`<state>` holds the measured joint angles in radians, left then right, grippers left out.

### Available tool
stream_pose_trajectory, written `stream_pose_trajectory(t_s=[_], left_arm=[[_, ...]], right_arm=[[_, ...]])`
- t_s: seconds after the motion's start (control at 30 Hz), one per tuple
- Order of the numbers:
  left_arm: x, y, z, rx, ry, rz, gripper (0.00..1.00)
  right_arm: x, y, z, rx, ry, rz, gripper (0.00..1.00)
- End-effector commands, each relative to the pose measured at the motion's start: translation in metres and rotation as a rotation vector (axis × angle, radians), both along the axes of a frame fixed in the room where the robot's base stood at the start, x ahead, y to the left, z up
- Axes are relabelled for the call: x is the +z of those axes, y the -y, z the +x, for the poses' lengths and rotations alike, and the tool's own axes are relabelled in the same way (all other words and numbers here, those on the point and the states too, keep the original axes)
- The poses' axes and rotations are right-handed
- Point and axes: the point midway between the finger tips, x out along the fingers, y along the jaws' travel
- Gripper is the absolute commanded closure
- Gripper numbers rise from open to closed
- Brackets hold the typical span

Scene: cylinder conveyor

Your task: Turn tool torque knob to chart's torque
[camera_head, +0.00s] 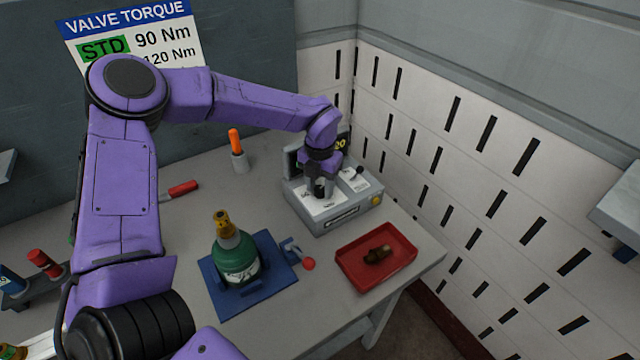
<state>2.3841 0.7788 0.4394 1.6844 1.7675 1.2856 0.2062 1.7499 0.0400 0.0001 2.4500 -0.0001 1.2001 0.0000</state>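The torque tool (345,216) is a grey box on the table at the right, with a dark display at its back edge. The display is mostly hidden behind my arm; yellow digits ending in "20" (341,143) show. My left gripper (321,190) points down over the box's top panel, around or just above a dark knob. I cannot tell whether the fingers touch it. The chart (150,35) on the back wall reads "VALVE TORQUE", with "STD" on green beside "90 Nm" and "120 Nm" below, partly covered by my arm. My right gripper is out of view.
A green gas cylinder (236,262) with a brass valve stands on a blue mat (280,272). The slotted wall (480,170) bounds the right.

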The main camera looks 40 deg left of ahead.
Motion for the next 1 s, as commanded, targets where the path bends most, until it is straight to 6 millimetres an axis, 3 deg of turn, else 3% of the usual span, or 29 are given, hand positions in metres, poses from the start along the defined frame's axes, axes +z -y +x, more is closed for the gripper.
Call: stream_pose_trajectory(t_s=[0.03,0.1,0.37,0.63,0.67,0.73,1.0], left_arm=[[0.000,0.000,0.000,0.000,0.000,0.000,0.74],[0.000,0.000,0.000,0.000,0.000,0.000,0.96],[-0.003,0.000,0.000,0.115,0.001,-0.002,0.97],[0.001,0.000,0.000,0.141,0.001,0.000,0.97],[0.001,0.000,0.000,0.141,0.001,0.000,0.63],[0.001,0.000,0.000,0.141,0.001,0.000,0.41],[0.001,0.000,0.000,0.140,0.000,0.000,0.41]], right_arm=[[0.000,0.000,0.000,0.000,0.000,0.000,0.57],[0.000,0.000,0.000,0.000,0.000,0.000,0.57],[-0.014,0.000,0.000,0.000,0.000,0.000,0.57],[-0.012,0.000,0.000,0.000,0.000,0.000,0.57],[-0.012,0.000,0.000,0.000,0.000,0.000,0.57],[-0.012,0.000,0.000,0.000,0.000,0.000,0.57],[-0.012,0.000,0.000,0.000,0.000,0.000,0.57]])
